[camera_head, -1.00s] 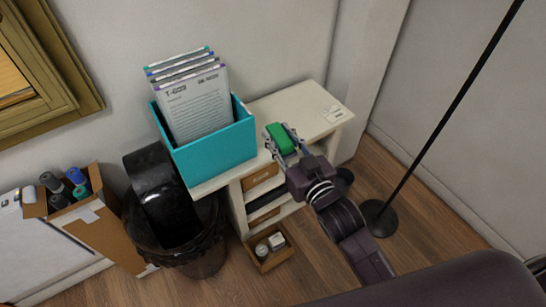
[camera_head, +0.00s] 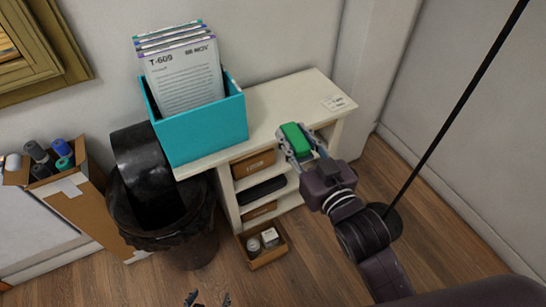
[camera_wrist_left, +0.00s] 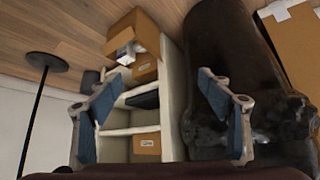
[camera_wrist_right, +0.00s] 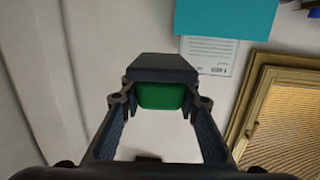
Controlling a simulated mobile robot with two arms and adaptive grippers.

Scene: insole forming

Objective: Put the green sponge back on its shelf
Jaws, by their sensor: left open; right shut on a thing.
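The green sponge (camera_head: 297,138) is held in my right gripper (camera_head: 296,143), in front of the front edge of the white shelf unit (camera_head: 290,100), toward its right side. In the right wrist view the sponge (camera_wrist_right: 163,97) sits between the two fingers, with a dark block-like shape just above it. My left gripper (camera_head: 207,299) shows only its fingertips at the bottom edge of the head view. In the left wrist view it is open and empty, with the shelf unit (camera_wrist_left: 170,85) beyond it. The right-hand compartments are partly hidden by my right gripper.
Brown boxes (camera_head: 253,163) and a black item (camera_head: 262,190) fill left compartments. A teal bin of folders (camera_head: 207,132) stands on top. A small open box with jars (camera_head: 262,245) lies on the floor. A black waste bin (camera_head: 160,215) stands left, a thin pole (camera_head: 455,110) right.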

